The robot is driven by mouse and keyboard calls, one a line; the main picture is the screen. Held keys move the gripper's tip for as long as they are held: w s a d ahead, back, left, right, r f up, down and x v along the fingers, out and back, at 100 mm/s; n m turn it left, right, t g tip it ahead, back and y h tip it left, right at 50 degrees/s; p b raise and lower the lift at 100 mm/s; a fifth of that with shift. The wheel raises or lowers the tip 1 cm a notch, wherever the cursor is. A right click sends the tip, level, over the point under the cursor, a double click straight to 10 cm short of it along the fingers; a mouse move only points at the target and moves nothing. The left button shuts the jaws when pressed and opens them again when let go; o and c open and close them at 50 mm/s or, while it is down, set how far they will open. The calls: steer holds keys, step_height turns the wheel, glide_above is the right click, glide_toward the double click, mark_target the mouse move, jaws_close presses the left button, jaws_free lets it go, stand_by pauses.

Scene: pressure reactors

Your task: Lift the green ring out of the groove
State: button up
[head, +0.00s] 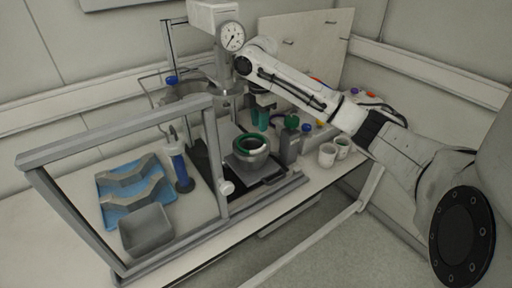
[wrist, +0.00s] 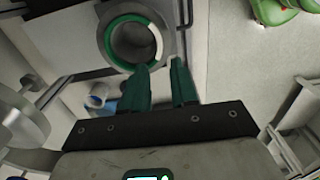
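The green ring (head: 240,141) lies in the top rim of a grey round vessel (head: 252,162). Part of its circle looks white. In the wrist view the ring (wrist: 112,36) shows from above, around the vessel's dark opening. My gripper (head: 261,119) is above and behind the vessel in the head view. In the wrist view its two green fingers (wrist: 167,64) point toward the ring's lower right edge. The fingers are apart with a narrow gap and nothing between them. The ring's contact with the groove is too small to tell.
A grey frame (head: 217,150) stands left of the vessel. A pressure gauge (head: 232,37) is above it. A green-capped bottle (head: 290,140) and white cups (head: 327,154) stand to the right. A blue tray (head: 118,200) and a grey bin (head: 146,230) are at left.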

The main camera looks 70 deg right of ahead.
step_height(320, 180, down, 7)
steer(key=b, duration=0.6)
steer(key=shift+f, duration=0.2)
steer(key=shift+f+b, duration=0.55)
steer(key=shift+f, duration=0.55)
jaws_close()
step_height(320, 180, up, 7)
steer(key=p, duration=0.6)
steer(key=shift+r, duration=0.1)
